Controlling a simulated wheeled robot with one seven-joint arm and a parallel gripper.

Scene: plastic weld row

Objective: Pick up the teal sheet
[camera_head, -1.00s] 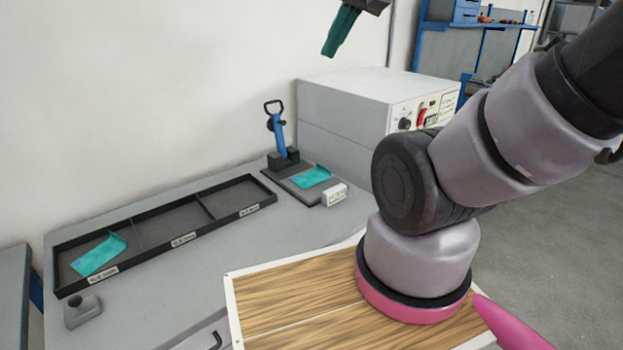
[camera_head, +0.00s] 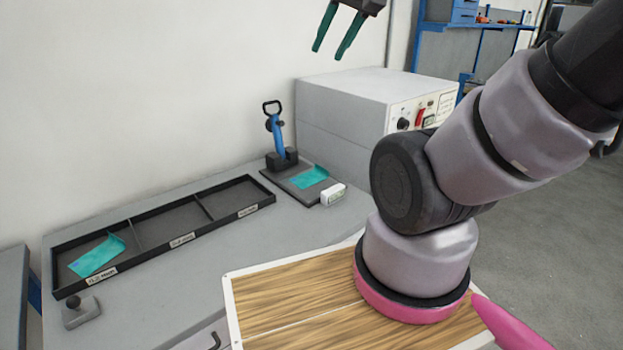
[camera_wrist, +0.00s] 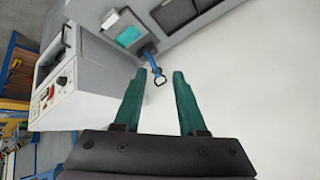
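One teal sheet (camera_head: 97,257) lies in the left compartment of the black divided tray (camera_head: 150,259), with a corner up against the back. A second teal sheet (camera_head: 309,177) lies flat on the dark plate of the blue-handled clamp fixture (camera_head: 277,135). In the wrist view that sheet (camera_wrist: 125,29) shows beyond my fingers, near the clamp's blue handle (camera_wrist: 150,58). My gripper (camera_head: 329,50) has green fingers, which stand apart with nothing between them. It is high above the bench, and the wrist view shows the open gap (camera_wrist: 159,75) too.
A grey-white machine box (camera_head: 345,115) with a control panel stands right of the clamp. A small white labelled block (camera_head: 333,194) sits at the plate's front corner. A grey knobbed piece (camera_head: 82,312) is left front. The tray's other compartments look empty.

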